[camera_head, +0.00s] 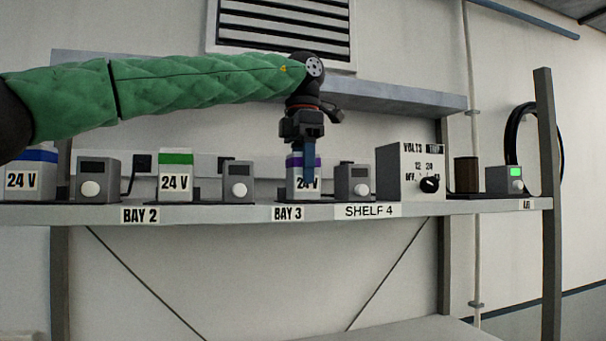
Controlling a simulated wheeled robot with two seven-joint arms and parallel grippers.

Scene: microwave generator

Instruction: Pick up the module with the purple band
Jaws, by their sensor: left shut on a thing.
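The module with the purple band (293,181) is a pale box with a 24 V label, upright at bay 3 on the shelf. My left gripper (308,170) reaches down from above and is shut on this module. Its blue finger covers part of the band and label. The module's base is at shelf level; I cannot tell whether it touches the shelf. My right gripper is not in view.
Modules with a green band (175,176) and a blue band (30,173) stand to the left. Grey units with knobs (238,182) (353,183) flank the held module closely. A volts selector box (409,172) stands right. The shelf edge (230,212) runs along the front.

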